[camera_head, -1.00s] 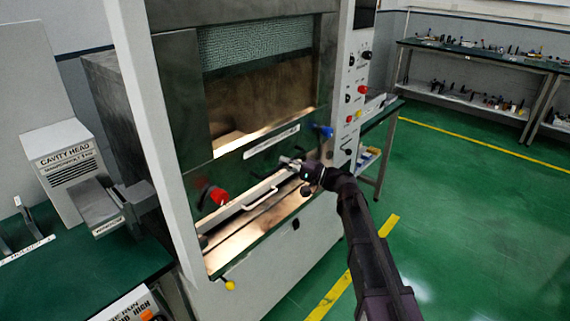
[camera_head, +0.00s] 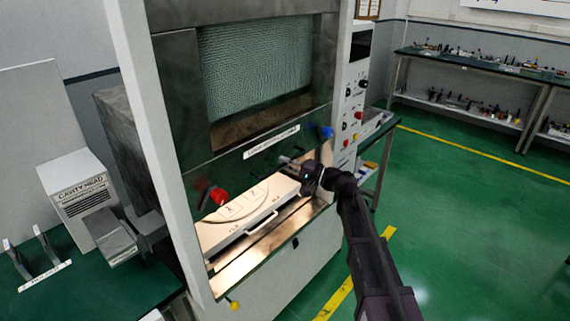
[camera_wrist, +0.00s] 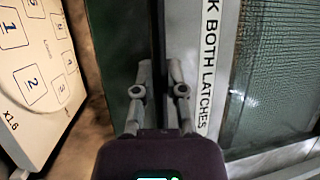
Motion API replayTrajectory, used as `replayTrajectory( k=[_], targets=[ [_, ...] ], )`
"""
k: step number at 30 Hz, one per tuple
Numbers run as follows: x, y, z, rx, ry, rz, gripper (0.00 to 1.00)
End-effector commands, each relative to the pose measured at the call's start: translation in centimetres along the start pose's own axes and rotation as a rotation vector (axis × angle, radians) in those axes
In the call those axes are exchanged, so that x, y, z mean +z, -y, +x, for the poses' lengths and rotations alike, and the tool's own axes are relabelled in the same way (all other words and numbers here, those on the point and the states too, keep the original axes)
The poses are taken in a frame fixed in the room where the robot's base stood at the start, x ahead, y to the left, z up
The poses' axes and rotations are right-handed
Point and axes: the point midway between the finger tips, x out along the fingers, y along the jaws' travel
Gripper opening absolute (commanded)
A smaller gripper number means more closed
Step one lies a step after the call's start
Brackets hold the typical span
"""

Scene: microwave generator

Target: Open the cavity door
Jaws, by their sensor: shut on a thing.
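The cavity door (camera_head: 193,150) is a dark panel with a mesh window (camera_head: 262,70) and a white label strip, on the front of the tall cabinet. It stands partly raised, with a gap below it. My gripper (camera_head: 294,164) is shut at the lower part of the door, right of centre. In the wrist view the fingertips (camera_wrist: 160,78) close on the dark door edge beside the label strip (camera_wrist: 213,60); the exact contact is hidden. A red latch knob (camera_head: 217,196) is at the door's lower left, a blue one (camera_head: 327,132) at its right.
A white tray (camera_head: 262,222) with a round, numbered plate lies in the gap below the door. A yellow knob (camera_head: 234,305) is low at the front. The cabinet's control column (camera_head: 352,110) stands right of the door. Green floor is free at the right.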

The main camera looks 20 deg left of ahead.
Motion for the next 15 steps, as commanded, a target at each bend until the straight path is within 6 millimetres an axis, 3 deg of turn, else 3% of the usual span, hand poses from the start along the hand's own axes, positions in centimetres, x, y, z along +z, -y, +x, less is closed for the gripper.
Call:
replayTrajectory(
  k=[1, 15],
  targets=[
    [-0.2, 1.5, 0.3, -0.001, -0.001, 0.001, 0.00],
    [-0.6, 7.9, 1.4, -0.001, -0.001, 0.000, 0.00]
  ],
)
